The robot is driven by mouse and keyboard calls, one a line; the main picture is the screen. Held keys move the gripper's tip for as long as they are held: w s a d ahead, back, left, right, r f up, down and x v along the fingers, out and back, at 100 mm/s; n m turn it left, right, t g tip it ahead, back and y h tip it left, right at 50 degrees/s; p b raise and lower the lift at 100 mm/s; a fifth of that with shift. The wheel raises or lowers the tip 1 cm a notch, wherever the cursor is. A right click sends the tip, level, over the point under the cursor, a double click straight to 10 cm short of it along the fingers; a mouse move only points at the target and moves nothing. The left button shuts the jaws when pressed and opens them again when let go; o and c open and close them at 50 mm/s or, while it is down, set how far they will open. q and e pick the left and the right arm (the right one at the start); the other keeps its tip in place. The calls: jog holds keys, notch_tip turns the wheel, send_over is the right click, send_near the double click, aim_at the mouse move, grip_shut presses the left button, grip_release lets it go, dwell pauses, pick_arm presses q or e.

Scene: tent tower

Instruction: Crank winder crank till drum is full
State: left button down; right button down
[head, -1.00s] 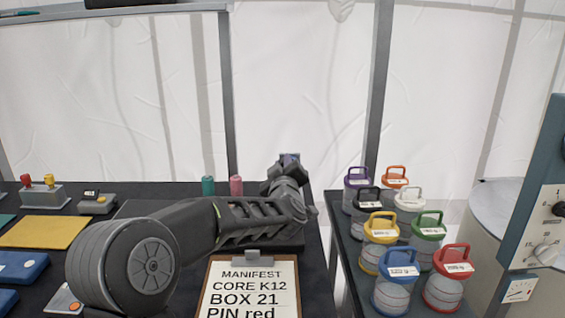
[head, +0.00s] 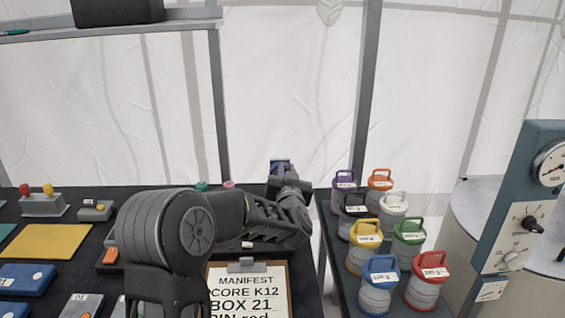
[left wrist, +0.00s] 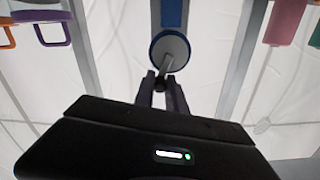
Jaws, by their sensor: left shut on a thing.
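My left gripper (head: 281,178) is at the back edge of the dark table, at the end of my arm. In the left wrist view its fingers (left wrist: 162,92) are shut on the dark end of a short crank handle (left wrist: 167,66). The handle reaches to a round grey disc (left wrist: 170,49) with a blue rim, below a blue part of the winder (left wrist: 171,12). In the head view only a small blue piece of the winder (head: 280,162) shows behind the gripper. The drum cannot be made out, so its fill cannot be told. My right gripper is not in view.
A manifest clipboard (head: 247,267) lies in front of my left arm. Several lidded canisters with coloured handles, one of them red (head: 428,280), stand on the right table. A gauge panel (head: 525,215) stands far right. Teal and pink objects (head: 228,185) are partly hidden behind my arm.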

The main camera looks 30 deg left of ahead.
pick_arm(q)
jog(key=m+p, duration=0.2)
jog(key=m, duration=0.1)
jog(key=w+d+f+m+p, duration=0.1)
jog(key=m+p, duration=0.1)
jog(key=m, duration=0.1)
jog(key=d+f+m+p, duration=0.1)
jog(key=m+p, duration=0.1)
jog(key=m, duration=0.2)
jog(key=shift+w+f, duration=0.1)
jog(key=shift+w, duration=0.1)
jog(key=shift+f+m+p, duration=0.5)
jog(key=shift+m+p, duration=0.05)
jog(key=shift+m, duration=0.65)
jog(key=c, duration=1.4)
grip_release()
jog(key=shift+o, duration=0.2)
jog(key=shift+d, duration=0.1)
jog(key=b+v, duration=0.1)
jog(key=v, duration=0.6)
jog(key=shift+s+d, duration=0.2)
jog(key=shift+s, duration=0.05)
